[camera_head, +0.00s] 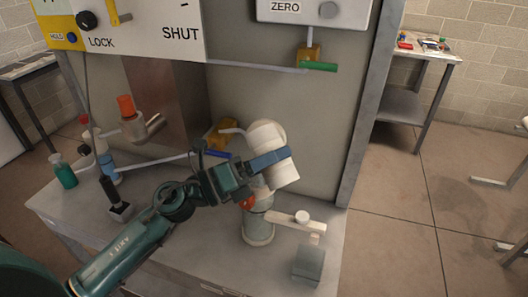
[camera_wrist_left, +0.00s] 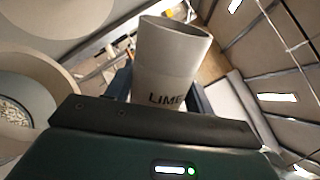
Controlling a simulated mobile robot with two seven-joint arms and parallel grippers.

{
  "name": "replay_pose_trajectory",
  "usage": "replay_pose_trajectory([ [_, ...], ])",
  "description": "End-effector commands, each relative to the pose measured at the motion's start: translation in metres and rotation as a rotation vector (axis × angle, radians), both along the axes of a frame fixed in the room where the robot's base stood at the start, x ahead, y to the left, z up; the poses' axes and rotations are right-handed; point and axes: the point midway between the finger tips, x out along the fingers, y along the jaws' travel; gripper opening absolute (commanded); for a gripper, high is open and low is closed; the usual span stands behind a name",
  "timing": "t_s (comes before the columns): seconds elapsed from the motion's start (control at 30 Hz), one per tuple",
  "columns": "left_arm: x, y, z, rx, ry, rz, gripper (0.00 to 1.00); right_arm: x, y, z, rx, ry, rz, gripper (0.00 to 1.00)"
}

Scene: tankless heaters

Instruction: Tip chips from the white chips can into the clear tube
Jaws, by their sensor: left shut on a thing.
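My left gripper (camera_head: 268,161) is shut on a white can (camera_head: 284,175), with a blue finger across its side. The can is tilted in the head view. In the wrist view the held can (camera_wrist_left: 165,70) reads "LIME" and its open rim shows; its contents are hidden. A greenish-grey, see-through-looking tube (camera_head: 259,228) stands on the bench below the gripper, its upper part partly covered by the gripper and can. At the left of the wrist view is a round opening with white bits (camera_wrist_left: 14,117) inside; I cannot tell whether it is the tube. My right gripper is not in view.
A grey box (camera_head: 308,264) and pale lever (camera_head: 287,218) are right of the tube. A black-handled tool (camera_head: 113,195) and bottles (camera_head: 65,172) stand at the left. The cabinet panel (camera_head: 285,95) with pipes rises close behind. Bench edge lies in front.

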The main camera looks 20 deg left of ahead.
Motion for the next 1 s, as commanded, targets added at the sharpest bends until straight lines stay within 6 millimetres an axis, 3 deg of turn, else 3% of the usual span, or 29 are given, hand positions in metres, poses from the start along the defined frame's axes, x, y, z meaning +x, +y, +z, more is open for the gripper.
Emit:
replay_pose_trajectory([
  [0.23,0.002,0.001,-0.004,0.091,-0.083,-0.012,0.2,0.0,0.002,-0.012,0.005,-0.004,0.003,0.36],
  [0.37,0.008,0.008,-0.007,0.256,-0.23,-0.011,0.2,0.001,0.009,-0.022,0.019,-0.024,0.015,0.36],
  [0.7,0.022,0.023,-0.004,0.64,-0.571,-0.009,0.2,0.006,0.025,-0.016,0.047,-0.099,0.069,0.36],
  [1.0,0.023,0.024,-0.002,0.679,-0.602,-0.01,0.2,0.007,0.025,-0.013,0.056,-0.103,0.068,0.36],
])
